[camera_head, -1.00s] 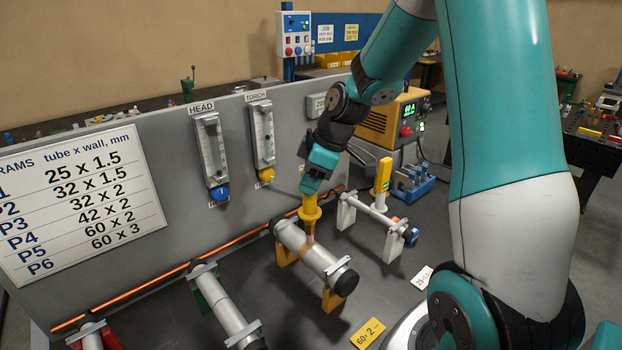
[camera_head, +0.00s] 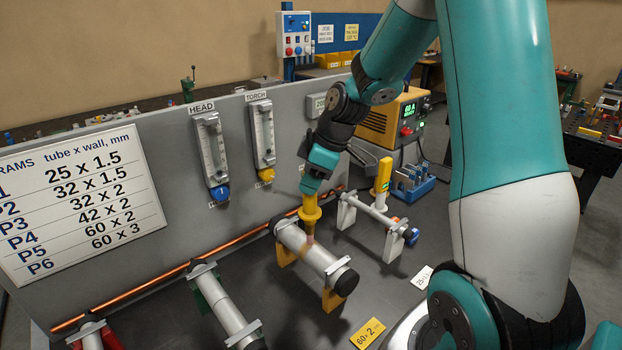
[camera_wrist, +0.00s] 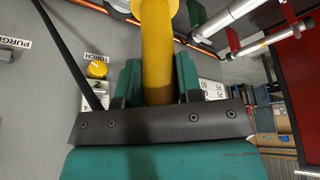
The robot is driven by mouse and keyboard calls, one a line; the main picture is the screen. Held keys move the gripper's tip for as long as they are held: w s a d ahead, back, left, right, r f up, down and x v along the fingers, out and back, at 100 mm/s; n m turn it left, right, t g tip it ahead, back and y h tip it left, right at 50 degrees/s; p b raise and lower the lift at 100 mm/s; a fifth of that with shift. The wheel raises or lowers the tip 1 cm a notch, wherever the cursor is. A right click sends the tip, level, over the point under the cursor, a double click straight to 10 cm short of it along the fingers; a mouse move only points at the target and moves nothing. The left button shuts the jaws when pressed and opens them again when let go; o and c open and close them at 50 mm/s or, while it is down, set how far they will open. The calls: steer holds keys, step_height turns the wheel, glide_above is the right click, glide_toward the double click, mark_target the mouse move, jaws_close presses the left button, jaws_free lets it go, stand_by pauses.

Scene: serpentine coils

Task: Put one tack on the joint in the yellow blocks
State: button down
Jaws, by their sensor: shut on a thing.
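My gripper (camera_head: 317,178) is shut on a yellow torch (camera_head: 311,207) in the head view. The torch points down, its pale tip at or just above the middle of a grey tube (camera_head: 322,260); I cannot tell whether they touch. The tube lies in yellow blocks (camera_head: 332,299), with a dark cap on its near end. A faint brownish band (camera_head: 303,247) shows on the tube by the tip. In the wrist view the torch's yellow body (camera_wrist: 157,55) stands between the two green fingers. The tip is hidden there.
A thinner tube on white blocks (camera_head: 346,215) stands to the right, with a yellow upright tool (camera_head: 383,175) behind it. A tube in green blocks (camera_head: 228,312) lies to the left. A grey panel with HEAD (camera_head: 211,155) and TORCH (camera_head: 262,140) gauges stands behind. A yellow card (camera_head: 367,333) lies in front.

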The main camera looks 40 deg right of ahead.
steer(key=shift+s+f, duration=0.15)
steer(key=shift+f, duration=0.05)
steer(key=shift+w+r+p, duration=0.2)
steer(key=shift+r+p, duration=2.45)
steer(key=shift+r, duration=1)
